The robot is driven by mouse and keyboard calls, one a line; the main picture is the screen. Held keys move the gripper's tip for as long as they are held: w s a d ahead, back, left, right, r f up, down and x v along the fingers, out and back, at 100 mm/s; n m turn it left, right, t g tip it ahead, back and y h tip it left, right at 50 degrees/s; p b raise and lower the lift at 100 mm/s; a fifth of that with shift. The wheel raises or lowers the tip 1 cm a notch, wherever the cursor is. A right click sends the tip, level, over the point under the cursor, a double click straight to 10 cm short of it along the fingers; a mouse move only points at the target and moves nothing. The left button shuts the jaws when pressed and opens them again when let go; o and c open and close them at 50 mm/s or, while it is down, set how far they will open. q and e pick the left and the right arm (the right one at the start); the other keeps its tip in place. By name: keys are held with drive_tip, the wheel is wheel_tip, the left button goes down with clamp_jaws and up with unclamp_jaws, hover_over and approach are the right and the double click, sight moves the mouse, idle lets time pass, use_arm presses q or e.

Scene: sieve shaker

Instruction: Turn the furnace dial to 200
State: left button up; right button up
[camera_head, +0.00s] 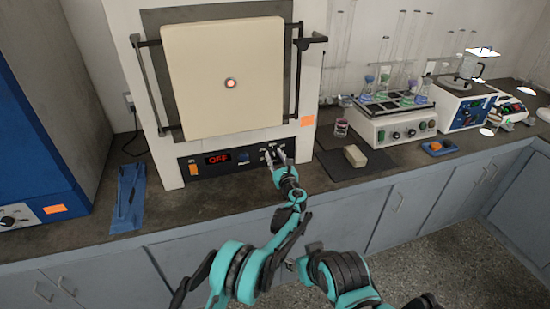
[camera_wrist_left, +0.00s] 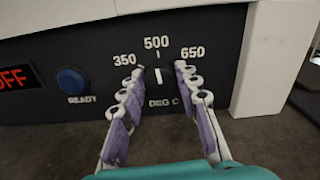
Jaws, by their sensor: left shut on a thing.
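The furnace (camera_head: 150,100) has its cream door (camera_head: 225,70) shut. On its black front panel, a red display (camera_head: 217,159) reads OFF. My left gripper (camera_head: 275,156) is at the right part of this panel. In the left wrist view, its fingers (camera_wrist_left: 160,92) stand on either side of the dial (camera_wrist_left: 158,77) and are shut on it. The dial's white mark stands about upright below the 500 label. The labels 350 and 650 show to its left and right. DEG C is below, partly covered. Any 200 label is not visible. My right gripper does not show.
A blue READY button (camera_wrist_left: 72,79) lies left of the dial. A dark mat (camera_head: 340,168) with a pale block (camera_head: 355,156) lies right of the furnace. A blue tray (camera_head: 128,197) lies left.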

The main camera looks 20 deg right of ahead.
use_arm(q)
drive_tip(key=n, duration=0.6)
drive_tip(key=shift+a+b, duration=0.15)
drive_tip(key=shift+b, duration=0.15)
drive_tip(key=n, duration=0.5)
drive_tip(key=shift+f, duration=0.1)
drive_tip(key=n, duration=0.6)
drive_tip(key=shift+b, duration=0.3)
drive_tip(key=n, duration=0.5)
drive_tip(key=shift+f+n, duration=0.15)
drive_tip(key=shift+n, duration=0.25)
drive_tip(key=o, duration=1.1)
drive_tip(key=shift+o, duration=0.2)
